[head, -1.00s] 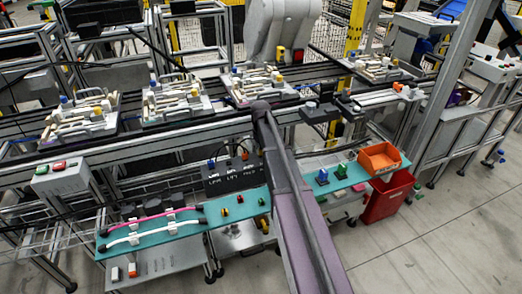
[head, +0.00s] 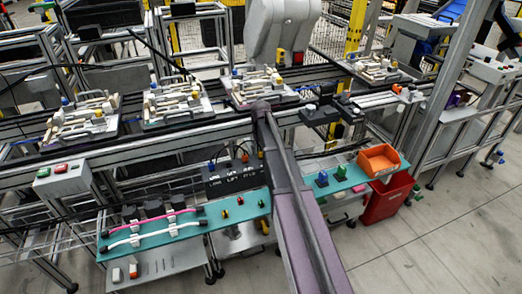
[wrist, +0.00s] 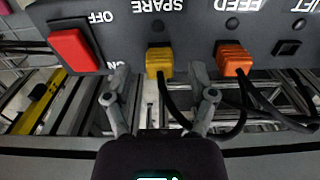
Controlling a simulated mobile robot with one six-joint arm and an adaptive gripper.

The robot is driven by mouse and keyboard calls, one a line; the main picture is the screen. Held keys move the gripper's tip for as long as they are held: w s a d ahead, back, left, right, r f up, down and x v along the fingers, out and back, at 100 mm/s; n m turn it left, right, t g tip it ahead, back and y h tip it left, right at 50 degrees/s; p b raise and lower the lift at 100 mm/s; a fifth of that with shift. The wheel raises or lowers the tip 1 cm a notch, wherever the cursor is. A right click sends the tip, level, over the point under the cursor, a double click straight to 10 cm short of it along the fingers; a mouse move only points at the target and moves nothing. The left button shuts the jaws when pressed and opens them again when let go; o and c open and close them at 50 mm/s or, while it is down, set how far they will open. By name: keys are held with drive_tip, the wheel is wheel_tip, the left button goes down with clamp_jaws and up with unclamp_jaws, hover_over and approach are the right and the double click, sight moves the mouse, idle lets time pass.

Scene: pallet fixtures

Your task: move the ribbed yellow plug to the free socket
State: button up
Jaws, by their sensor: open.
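The yellow plug (wrist: 158,63) sits in the black panel (wrist: 190,15) under the upside-down label SPARE in the wrist view, with a dark cable trailing from it. My gripper (wrist: 159,84) is open. Its fingers stand apart on either side of the plug's line, without visible contact. An orange plug (wrist: 234,58) with its own cable sits under FEED. At the far right, a square empty socket (wrist: 288,48) shows beside it under a partly cut-off label. In the head view, the panel (head: 233,181) is partly covered by my arm, and my gripper is hidden.
A red rocker switch (wrist: 73,50) marked OFF and ON is left of the yellow plug. Cables loop below the plugs near my right finger. In the head view, a teal shelf (head: 185,236) with pink and white cables lies in front, and an orange bin (head: 380,158) stands right.

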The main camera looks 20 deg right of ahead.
drive_tip(key=shift+r+p, duration=3.7)
drive_tip(key=shift+r, duration=0.25)
drive_tip(key=s+a+f+b, duration=0.4)
drive_tip(key=s+a, duration=1)
drive_tip(key=s, duration=0.2)
drive_tip(key=shift+f, duration=0.1)
drive_tip(key=s+r+p, duration=0.9)
drive_tip(key=s, duration=0.1)
drive_tip(key=shift+r, duration=0.15)
drive_tip(key=shift+d, duration=0.1)
